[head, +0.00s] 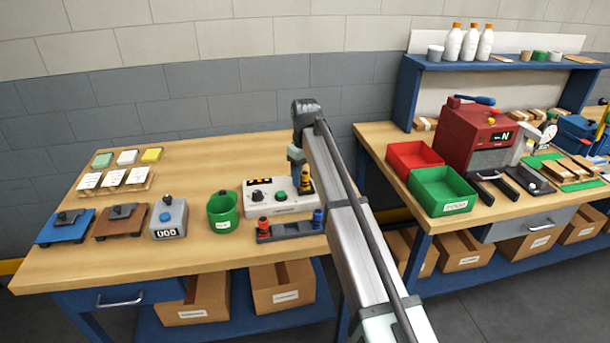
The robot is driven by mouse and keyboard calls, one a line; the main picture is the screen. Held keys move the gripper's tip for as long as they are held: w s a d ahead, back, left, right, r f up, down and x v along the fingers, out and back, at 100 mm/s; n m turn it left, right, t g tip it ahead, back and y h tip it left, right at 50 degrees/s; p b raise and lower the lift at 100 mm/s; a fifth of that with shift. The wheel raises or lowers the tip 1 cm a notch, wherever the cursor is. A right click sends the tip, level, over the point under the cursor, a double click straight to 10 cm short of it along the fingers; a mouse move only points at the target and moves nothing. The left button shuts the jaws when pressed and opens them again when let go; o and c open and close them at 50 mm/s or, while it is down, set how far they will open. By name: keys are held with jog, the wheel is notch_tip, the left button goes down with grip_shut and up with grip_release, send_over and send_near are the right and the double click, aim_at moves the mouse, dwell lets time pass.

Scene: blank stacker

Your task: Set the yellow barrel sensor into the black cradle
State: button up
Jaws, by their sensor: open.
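The yellow barrel sensor (305,178) is small, with yellow and dark bands, and stands upright at the right end of the grey control box, partly hidden by my arm. The black cradle (288,231) lies in front of the box near the table's front edge. It holds a red barrel (263,224) at its left end and a blue barrel (317,217) at its right end; its middle holds no barrel. My gripper (300,176) is open and points down right at the yellow sensor. I cannot tell whether the fingers touch it.
The control box (270,197) has a display and knobs. A green cup (223,210) and a grey counter (169,218) stand to the left. A second bench with red (414,156) and green bins (441,190) is on the right.

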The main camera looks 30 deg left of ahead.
aim_at(306, 172)
notch_tip(306, 172, up, 13)
jog(key=shift+f, duration=0.15)
dwell(0.4)
jog(key=shift+w, duration=0.1)
dwell(0.4)
